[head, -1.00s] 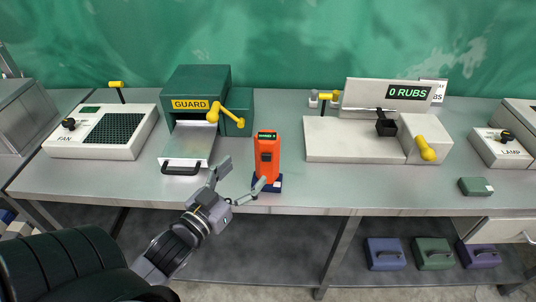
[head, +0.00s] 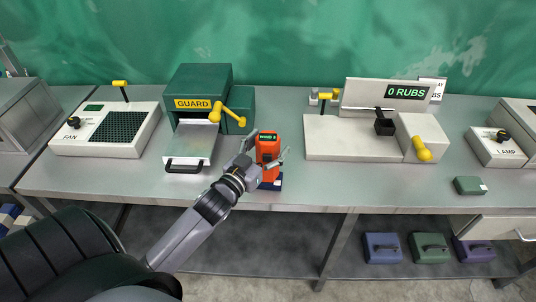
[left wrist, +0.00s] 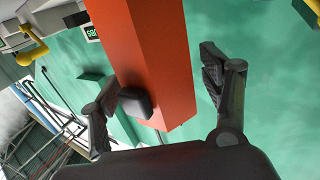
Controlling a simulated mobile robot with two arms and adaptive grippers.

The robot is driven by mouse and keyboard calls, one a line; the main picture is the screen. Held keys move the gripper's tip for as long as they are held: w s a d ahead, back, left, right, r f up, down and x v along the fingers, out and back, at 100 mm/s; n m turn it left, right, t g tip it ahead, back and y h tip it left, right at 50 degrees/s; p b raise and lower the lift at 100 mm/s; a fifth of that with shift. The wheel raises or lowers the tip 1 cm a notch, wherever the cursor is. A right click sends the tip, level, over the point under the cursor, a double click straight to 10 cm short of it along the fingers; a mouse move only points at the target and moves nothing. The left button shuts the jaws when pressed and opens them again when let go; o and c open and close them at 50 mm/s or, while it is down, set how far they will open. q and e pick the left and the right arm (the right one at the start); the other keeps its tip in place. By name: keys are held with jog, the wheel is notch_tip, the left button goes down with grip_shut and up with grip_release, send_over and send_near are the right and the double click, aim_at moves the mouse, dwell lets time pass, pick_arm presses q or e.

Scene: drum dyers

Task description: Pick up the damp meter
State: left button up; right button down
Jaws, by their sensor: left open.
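The damp meter (head: 268,147) is an orange upright block with a small green display at its top. It stands on a dark blue base (head: 271,185) near the front edge of the bench. My left gripper (head: 268,154) is open at the meter, with one finger on each side of it in the head view. In the left wrist view, the orange meter (left wrist: 158,62) rises between the two spread fingers (left wrist: 160,95), with a dark button on its face. A gap shows between the meter and the right finger; contact on the left is unclear. My right gripper is not in view.
A green guard machine (head: 200,90) with a yellow lever and metal tray stands left of the meter. A white fan unit (head: 105,130) is farther left. The rub tester (head: 350,140) stands to the right. A small green block (head: 470,186) lies near the bench's right front.

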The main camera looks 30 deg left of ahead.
pick_arm(q)
jog(key=shift+s, duration=0.1)
jog(key=shift+c, duration=0.3)
jog(key=shift+r, duration=0.1)
jog(key=c, duration=1.4)
jog(key=shift+c, duration=0.2)
